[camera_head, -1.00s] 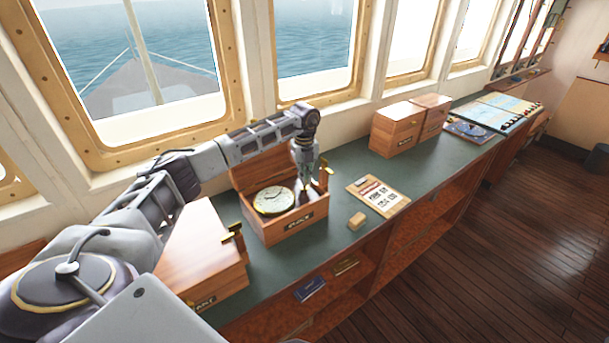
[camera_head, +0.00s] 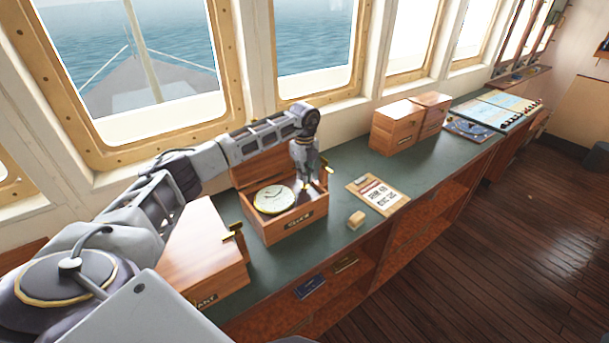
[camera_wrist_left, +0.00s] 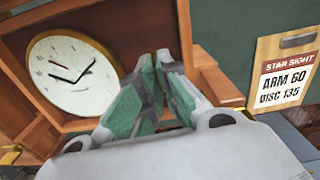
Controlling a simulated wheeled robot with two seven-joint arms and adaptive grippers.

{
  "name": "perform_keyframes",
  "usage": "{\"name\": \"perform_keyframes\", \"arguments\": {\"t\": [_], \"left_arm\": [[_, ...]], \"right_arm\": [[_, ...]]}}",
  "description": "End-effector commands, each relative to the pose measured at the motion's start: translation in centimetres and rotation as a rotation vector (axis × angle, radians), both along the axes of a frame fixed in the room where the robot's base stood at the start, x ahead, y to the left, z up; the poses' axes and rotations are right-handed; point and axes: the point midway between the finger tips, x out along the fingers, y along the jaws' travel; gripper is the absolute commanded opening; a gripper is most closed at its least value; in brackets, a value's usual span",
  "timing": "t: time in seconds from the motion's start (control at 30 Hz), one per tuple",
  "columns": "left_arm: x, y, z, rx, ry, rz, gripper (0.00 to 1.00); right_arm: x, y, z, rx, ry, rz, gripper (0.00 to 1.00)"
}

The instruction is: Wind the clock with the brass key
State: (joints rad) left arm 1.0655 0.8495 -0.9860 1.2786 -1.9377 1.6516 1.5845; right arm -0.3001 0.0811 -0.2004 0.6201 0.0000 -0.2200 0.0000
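The clock (camera_head: 273,199) has a round white face with a brass rim and lies face up in an open wooden box (camera_head: 286,228). In the left wrist view the clock face (camera_wrist_left: 72,75) shows dark hands. My left gripper (camera_head: 310,188) points down at the right end of this box, beside the clock. In the left wrist view its fingertips (camera_wrist_left: 160,58) are close together over the box's right part. I cannot make out the brass key; the fingers may hide it. My right gripper is in neither view.
A closed wooden box (camera_head: 205,250) stands left of the clock box. Two wooden boxes (camera_head: 397,128) stand farther along the green counter. Windows line the back.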

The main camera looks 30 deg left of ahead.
Motion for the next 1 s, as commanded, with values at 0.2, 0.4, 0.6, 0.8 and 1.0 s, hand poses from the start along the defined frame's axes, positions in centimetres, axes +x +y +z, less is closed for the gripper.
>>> {"name": "perform_keyframes", "arguments": {"t": [0.2, 0.4, 0.6, 0.8, 1.0], "left_arm": [[0.1, 0.1, 0.2, 0.002, -0.005, 0.001, 0.10], [0.1, 0.1, 0.1, 0.001, -0.003, 0.000, 0.26], [0.0, 0.0, 0.0, 0.001, -0.001, -0.001, 0.26], [0.1, 0.0, 0.5, 0.000, -0.002, -0.001, 0.26], [0.1, 0.0, 2.1, -0.001, -0.002, -0.001, 0.26]], "right_arm": [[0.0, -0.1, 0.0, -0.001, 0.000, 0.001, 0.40], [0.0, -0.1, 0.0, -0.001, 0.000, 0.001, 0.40], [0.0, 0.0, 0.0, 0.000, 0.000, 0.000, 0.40], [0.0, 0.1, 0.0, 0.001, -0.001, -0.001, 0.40], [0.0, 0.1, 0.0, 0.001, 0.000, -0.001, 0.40]]}}
